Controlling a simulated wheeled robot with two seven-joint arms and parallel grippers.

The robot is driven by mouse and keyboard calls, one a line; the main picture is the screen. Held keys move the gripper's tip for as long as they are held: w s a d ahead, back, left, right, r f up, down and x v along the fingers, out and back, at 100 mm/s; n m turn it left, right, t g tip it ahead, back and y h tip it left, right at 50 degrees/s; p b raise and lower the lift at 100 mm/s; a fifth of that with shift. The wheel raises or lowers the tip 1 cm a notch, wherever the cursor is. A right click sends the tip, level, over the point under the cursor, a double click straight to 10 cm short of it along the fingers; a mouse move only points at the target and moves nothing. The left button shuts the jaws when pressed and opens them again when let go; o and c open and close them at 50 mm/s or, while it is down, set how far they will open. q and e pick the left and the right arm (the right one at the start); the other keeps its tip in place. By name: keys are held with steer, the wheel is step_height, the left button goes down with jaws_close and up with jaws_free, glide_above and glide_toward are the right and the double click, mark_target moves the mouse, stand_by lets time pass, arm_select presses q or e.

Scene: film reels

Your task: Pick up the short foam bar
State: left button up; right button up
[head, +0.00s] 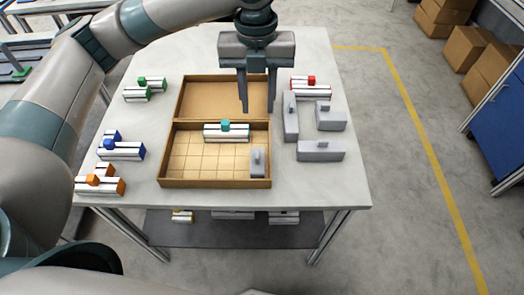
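Several grey bars that look like foam, each with a small raised block, are in the head view. A short one (331,118) lies on the table at the right. Two longer ones lie near it, one (291,118) pointing away from me and one (320,151) crosswise in front. Another short grey bar (258,162) is in the front right corner of the brown tray (215,184). I cannot tell for sure which is the shortest. My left gripper (257,108) is open and empty, fingers down, above the tray's back right part. My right gripper is out of view.
A white bar with a teal block (226,132) sits in the tray near its divider. Similar bars with green (144,88), blue (121,150), orange (100,185) and red (311,84) blocks lie on the white table (318,188). The tray's back compartment looks mostly empty.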

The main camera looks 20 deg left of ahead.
mark_target(258, 153)
arm_select(q)
steer(key=shift+s+r, duration=0.2)
steer(key=shift+f, duration=0.1)
